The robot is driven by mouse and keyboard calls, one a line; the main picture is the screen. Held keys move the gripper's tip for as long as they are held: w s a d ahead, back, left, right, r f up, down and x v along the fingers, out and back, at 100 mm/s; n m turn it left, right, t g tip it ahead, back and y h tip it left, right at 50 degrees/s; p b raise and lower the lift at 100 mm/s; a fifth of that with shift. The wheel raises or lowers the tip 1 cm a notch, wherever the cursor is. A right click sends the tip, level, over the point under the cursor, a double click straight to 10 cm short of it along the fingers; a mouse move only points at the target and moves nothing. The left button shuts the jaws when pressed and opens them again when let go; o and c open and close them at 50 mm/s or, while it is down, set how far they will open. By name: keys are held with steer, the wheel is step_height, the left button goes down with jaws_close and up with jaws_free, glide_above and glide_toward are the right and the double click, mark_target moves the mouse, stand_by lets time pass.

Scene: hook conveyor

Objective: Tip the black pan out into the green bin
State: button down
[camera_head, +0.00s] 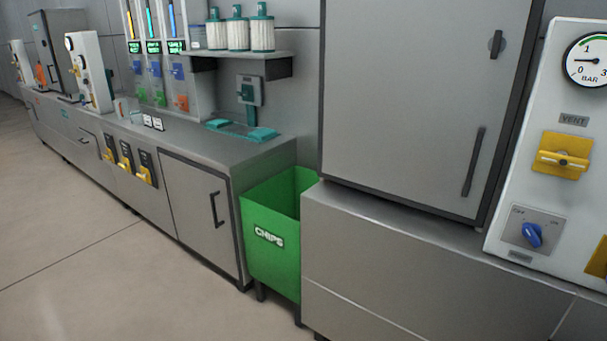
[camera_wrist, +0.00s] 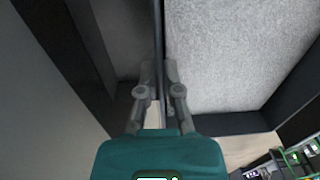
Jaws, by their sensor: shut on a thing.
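The green bin (camera_head: 275,262), marked CHIPS, stands in the head view in a gap between the long counter and a grey cabinet block. Its top is open and the inside I can see looks empty, though its bottom is hidden. In the wrist view my gripper (camera_wrist: 159,80) is shut on the thin dark near wall of the black pan (camera_wrist: 232,123). The pan's dark walls frame a pale grey, speckled layer (camera_wrist: 235,50) that covers its inside. The pan and my gripper do not show in the head view.
The counter (camera_head: 215,145) runs left of the bin, and a tall grey cabinet (camera_head: 415,100) stands to its right. A white panel (camera_head: 545,150) with a gauge and a blue knob is at far right. Floor (camera_head: 90,230) in front of the counter is clear.

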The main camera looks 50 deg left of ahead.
step_height(320, 180, up, 29)
steer(key=p, duration=2.9)
steer(key=shift+r, duration=0.15)
steer(key=shift+d, duration=0.15)
